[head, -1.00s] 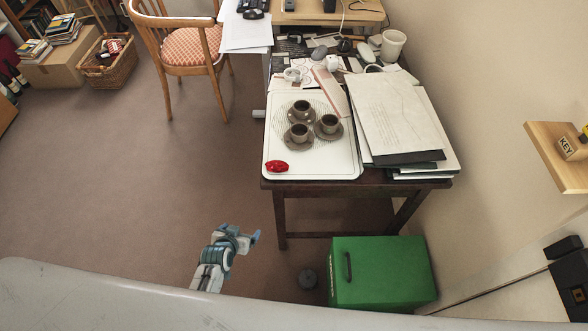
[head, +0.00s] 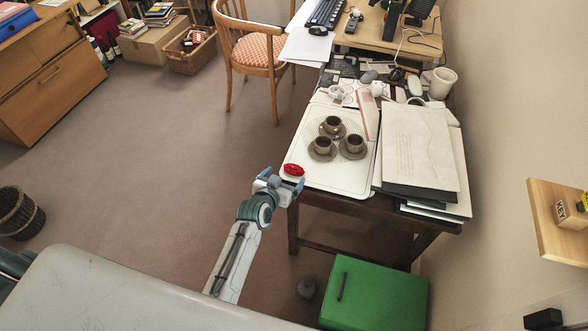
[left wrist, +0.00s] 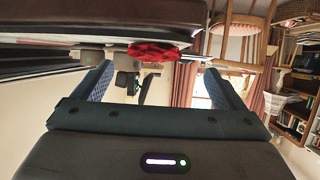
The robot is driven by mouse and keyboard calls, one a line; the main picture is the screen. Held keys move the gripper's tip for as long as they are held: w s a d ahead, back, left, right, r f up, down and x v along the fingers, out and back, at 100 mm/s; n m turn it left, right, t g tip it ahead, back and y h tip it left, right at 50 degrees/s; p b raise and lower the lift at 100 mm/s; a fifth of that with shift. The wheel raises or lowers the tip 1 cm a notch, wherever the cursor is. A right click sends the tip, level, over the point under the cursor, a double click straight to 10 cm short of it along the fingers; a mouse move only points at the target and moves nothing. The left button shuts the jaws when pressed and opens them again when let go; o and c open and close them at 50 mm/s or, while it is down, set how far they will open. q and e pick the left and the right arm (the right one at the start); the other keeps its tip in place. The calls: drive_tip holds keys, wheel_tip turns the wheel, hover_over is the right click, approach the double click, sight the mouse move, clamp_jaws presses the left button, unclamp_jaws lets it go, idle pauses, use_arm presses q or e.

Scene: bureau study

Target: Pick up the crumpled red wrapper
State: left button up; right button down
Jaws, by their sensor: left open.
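The crumpled red wrapper (head: 293,170) lies at the front left corner of the white tray (head: 345,184) on the dark desk. It also shows in the left wrist view (left wrist: 152,52), at the top middle. My left gripper (head: 281,181) is open and empty at the tray's near edge, close in front of the wrapper. In the left wrist view its two fingers (left wrist: 157,80) stand apart on either side of the wrapper's position, with the wrapper beyond their tips. Whether they touch it I cannot tell. My right gripper is in neither view.
Three dark cups on saucers (head: 333,127) stand on the tray behind the wrapper. A stack of papers (head: 420,150) lies to the right. A green box (head: 375,295) stands on the floor below the desk.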

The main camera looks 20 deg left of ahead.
sight(292, 171)
use_arm(q)
drive_tip(key=shift+w+d, duration=0.2)
drive_tip(key=shift+w, duration=0.1)
drive_tip(key=shift+d+p+x, duration=0.2)
drive_tip(key=shift+p+x, duration=0.35)
drive_tip(key=shift+x, duration=1.7)
drive_tip(key=shift+f, duration=0.15)
drive_tip(key=shift+s, duration=0.1)
drive_tip(key=shift+c, duration=0.2)
drive_tip(key=c, duration=1.1)
